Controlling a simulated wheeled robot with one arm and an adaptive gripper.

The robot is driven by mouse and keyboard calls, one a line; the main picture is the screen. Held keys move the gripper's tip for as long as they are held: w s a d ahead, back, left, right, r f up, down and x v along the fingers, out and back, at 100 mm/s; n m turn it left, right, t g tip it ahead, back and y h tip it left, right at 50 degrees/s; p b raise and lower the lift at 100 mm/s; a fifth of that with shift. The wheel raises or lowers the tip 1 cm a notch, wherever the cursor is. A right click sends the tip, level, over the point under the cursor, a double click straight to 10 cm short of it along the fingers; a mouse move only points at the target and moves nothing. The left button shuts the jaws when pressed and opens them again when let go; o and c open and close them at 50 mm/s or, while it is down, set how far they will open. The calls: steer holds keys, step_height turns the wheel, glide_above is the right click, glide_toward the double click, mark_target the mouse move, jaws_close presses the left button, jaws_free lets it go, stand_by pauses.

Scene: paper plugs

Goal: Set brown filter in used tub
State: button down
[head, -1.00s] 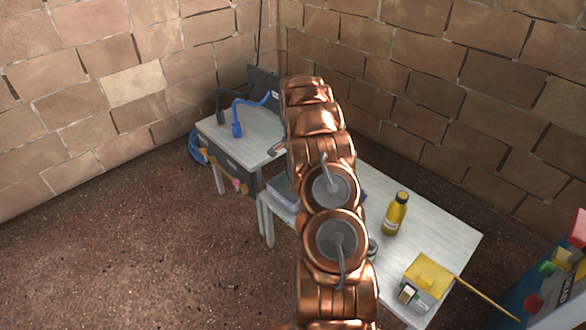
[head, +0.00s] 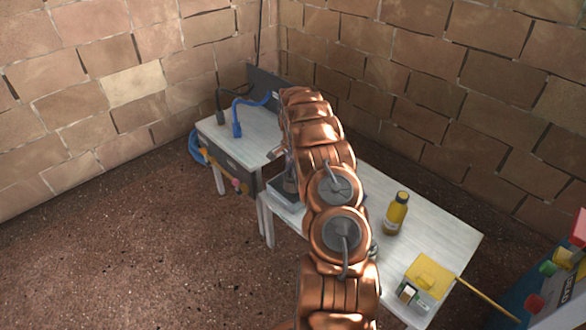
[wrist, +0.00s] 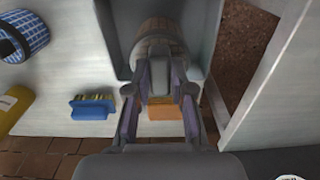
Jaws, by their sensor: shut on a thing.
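The brown filter (wrist: 157,32) is a brownish ribbed cylinder at the top middle of the wrist view. My gripper (wrist: 160,62) is shut on it. The filter shows within the outline of a grey tub (wrist: 203,35); I cannot tell whether it touches the bottom. In the head view the grey tub (head: 287,206) sits at the near left end of the right table, partly behind my arm. My gripper is mostly hidden there. No label on the tub is readable.
The right table (head: 440,236) holds a yellow bottle (head: 396,213) and a yellow-topped box (head: 428,276). The wrist view shows a blue brush (wrist: 92,108) and a blue checked round thing (wrist: 22,38) near the tub. The left table (head: 258,130) carries a blue cable (head: 237,127).

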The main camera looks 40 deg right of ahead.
steer(key=shift+f, duration=0.6)
steer(key=c, duration=1)
jaws_free()
steer(key=shift+r, duration=0.1)
step_height(320, 180, up, 13)
steer(key=s+a+r+n, duration=0.2)
steer(key=a+r, duration=0.3)
steer(key=a, duration=0.3)
steer(key=s+a+r+n, duration=0.1)
steer(key=a+r+n, duration=0.25)
steer(key=a, duration=0.45)
steer(key=s+a+r+n+g, duration=0.1)
steer(key=s+a+r+n, duration=0.3)
steer(key=s+a, duration=0.65)
steer(key=s+a+r+n+g, duration=0.1)
steer(key=s+a+r+n, duration=0.25)
steer(key=s+a, duration=0.75)
steer(key=s+a+n, duration=0.1)
steer(key=s+a, duration=0.1)
steer(key=s, duration=0.2)
steer(key=s+a+f+n, duration=0.1)
steer(key=s+a+n, duration=0.1)
steer(key=s, duration=0.3)
steer(key=s+a+f+n, duration=0.1)
steer(key=s+a+n, duration=0.1)
steer(key=s, duration=0.2)
steer(key=shift+s+f+g+p, duration=0.25)
steer(key=shift+s+g+p, duration=0.05)
steer(key=shift+s, duration=0.1)
